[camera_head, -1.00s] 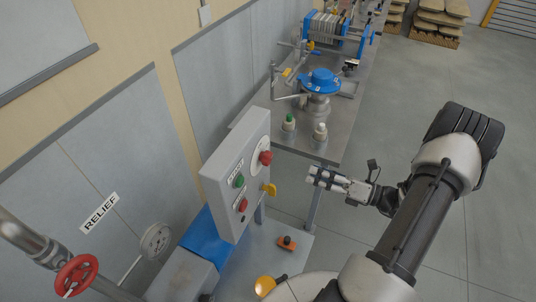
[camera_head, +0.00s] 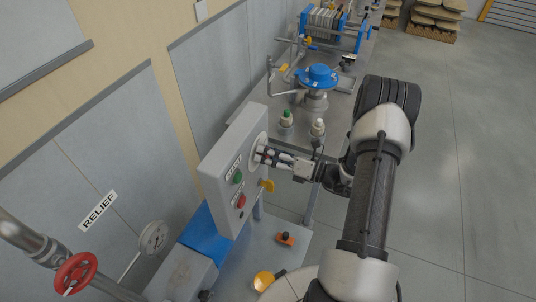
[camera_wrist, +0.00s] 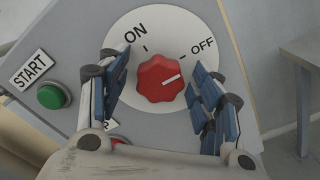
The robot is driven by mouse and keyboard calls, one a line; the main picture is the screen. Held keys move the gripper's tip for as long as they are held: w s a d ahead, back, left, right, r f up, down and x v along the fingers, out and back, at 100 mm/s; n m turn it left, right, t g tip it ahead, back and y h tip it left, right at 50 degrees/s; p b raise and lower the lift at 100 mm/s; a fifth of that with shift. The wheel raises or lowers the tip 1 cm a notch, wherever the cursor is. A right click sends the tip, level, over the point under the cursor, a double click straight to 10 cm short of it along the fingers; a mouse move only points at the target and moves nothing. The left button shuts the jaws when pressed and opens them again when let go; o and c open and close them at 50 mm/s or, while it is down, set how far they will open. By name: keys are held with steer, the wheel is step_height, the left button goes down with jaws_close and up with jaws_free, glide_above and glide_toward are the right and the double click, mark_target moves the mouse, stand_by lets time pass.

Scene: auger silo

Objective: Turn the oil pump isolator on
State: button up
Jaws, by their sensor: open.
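The isolator is a red fluted knob (camera_wrist: 160,80) on a round white plate (camera_wrist: 205,22) marked ON at upper left and OFF at upper right. The knob's white pointer line is toward the OFF side. My gripper (camera_wrist: 158,92) is open in the wrist view, with one blue-padded finger on each side of the knob and gaps visible to it. In the head view my gripper (camera_head: 262,155) is at the front of the grey control box (camera_head: 215,170), covering the knob. Whether the fingertips touch the plate cannot be told.
A green START button (camera_wrist: 52,96) is left of the dial; a red button (camera_head: 241,201) is below, partly hidden in the wrist view. A yellow part (camera_head: 267,186) sticks out from the box's side.

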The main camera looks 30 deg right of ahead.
steer(key=c, duration=1.1)
steer(key=shift+n, duration=0.3)
steer(key=n+b, duration=0.2)
steer(key=n, duration=0.1)
steer(key=shift+f+n+b, duration=0.1)
steer(key=shift+n+b, duration=0.2)
steer(key=shift+b, duration=0.1)
steer(key=n+b, duration=0.4)
steer(key=n, duration=0.1)
steer(key=n+b, duration=0.4)
steer(key=n, duration=0.1)
steer(key=n+b, duration=0.3)
steer(key=shift+n, duration=0.3)
steer(key=shift+b, duration=0.35)
